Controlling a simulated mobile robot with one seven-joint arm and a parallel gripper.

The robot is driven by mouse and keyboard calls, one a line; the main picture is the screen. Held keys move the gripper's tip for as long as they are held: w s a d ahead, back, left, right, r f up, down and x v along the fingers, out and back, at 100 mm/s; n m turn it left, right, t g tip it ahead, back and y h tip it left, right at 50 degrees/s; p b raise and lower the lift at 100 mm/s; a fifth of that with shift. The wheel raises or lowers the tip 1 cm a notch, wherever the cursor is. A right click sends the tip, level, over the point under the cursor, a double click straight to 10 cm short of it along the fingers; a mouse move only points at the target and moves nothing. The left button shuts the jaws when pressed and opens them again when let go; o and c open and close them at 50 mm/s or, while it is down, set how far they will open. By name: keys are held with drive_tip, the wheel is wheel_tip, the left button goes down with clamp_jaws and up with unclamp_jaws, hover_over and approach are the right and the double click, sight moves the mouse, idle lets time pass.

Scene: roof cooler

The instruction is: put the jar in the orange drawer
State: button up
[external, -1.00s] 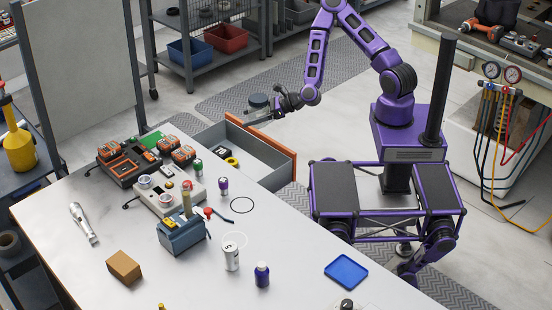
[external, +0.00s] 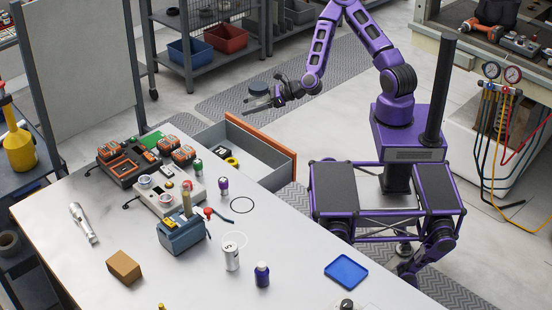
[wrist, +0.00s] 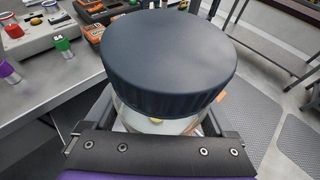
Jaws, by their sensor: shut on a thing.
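The jar (external: 258,88) has a dark lid and a clear body. In the wrist view its lid (wrist: 168,55) fills the upper middle, and part of the glass body (wrist: 160,122) shows below it. My gripper (external: 262,100) is shut on the jar and holds it upright in the air. The orange drawer (external: 262,140) is pulled out from the table's far side, with an orange front and grey walls. The jar is above and beyond the drawer in the external view. A yellow-and-black tape roll (external: 232,162) and a small dark item lie inside the drawer.
The table (external: 110,205) carries a battery charger (external: 128,168), a grey device (external: 168,197), a blue-grey box (external: 182,234), a white can (external: 231,256) and a blue bottle (external: 262,274). The drawer's middle and right parts look clear.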

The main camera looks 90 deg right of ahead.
wheel_tip(320, 180, up, 7)
drive_tip(key=shift+f, duration=0.1)
drive_tip(key=w+a+f+n+y+b, duration=0.1)
drive_tip(key=w+a, duration=0.2)
drive_tip(key=a, duration=0.8)
drive_tip(key=w+a+f+n+y, duration=0.1)
drive_tip(key=w+a+f+y, duration=0.15)
drive_tip(key=a, duration=0.95)
drive_tip(key=w+a+f+n+y+b, duration=0.1)
drive_tip(key=w+a+n, duration=0.15)
drive_tip(key=a, duration=0.85)
wheel_tip(320, 180, up, 4)
drive_tip(key=n+g+y+b, duration=0.1)
drive_tip(key=n+g+y, duration=0.2)
drive_tip(key=y, duration=0.1)
hover_over(273, 277)
wheel_tip(273, 277, down, 10)
drive_tip(key=shift+f, duration=0.1)
drive_tip(key=shift+f+b, duration=0.3)
drive_tip(key=shift+f, duration=1.95)
drive_tip(key=shift+f+b, duration=0.25)
drive_tip(key=shift+b, duration=0.05)
